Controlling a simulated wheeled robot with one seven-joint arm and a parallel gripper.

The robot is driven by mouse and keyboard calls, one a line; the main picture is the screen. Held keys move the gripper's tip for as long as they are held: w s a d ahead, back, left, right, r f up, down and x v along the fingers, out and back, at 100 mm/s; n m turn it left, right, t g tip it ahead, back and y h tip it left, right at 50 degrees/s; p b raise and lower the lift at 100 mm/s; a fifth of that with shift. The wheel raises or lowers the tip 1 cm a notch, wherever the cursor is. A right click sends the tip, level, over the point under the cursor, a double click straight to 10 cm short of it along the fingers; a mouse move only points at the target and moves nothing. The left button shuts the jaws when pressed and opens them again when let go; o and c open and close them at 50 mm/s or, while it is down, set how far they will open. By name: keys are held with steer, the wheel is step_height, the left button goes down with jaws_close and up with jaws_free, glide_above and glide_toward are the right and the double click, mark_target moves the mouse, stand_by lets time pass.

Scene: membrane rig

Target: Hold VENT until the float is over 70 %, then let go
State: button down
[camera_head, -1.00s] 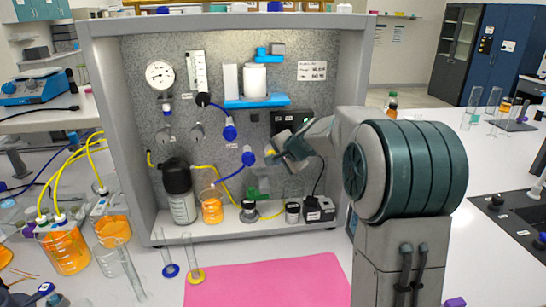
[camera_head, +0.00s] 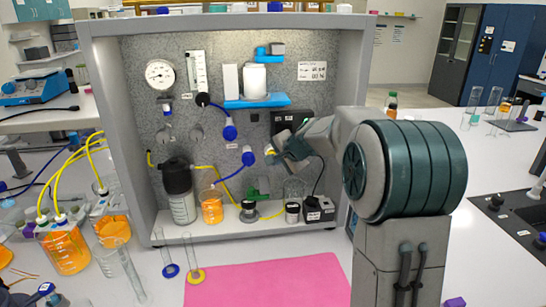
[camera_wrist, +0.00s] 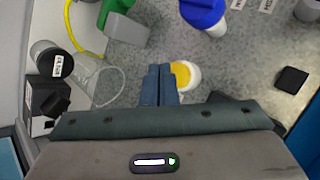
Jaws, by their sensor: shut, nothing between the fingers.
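My gripper (camera_wrist: 158,85) is shut and empty. In the wrist view its fingertips are beside a round white button with a yellow face (camera_wrist: 184,75), partly overlapping its left edge. I cannot tell if they touch it, and no VENT label is readable. In the head view my gripper (camera_head: 276,153) is at the rig's back panel, right of the lower blue valve (camera_head: 248,158). A clear upright flow tube with a scale (camera_head: 197,72) is at the panel's upper left. Its float is too small to read.
A round gauge (camera_head: 160,74) is left of the tube. A blue shelf (camera_head: 256,101) holds a white vessel. A pink mat (camera_head: 270,281) lies in front.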

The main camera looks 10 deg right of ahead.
steer(key=shift+w, duration=0.4)
steer(key=shift+w, duration=0.5)
stand_by(1.9)
steer(key=shift+s+b, duration=0.45)
steer(key=shift+s, duration=0.5)
steer(key=shift+s+a+b, duration=0.1)
steer(key=shift+s+b, duration=1.4)
steer(key=shift+s, duration=1)
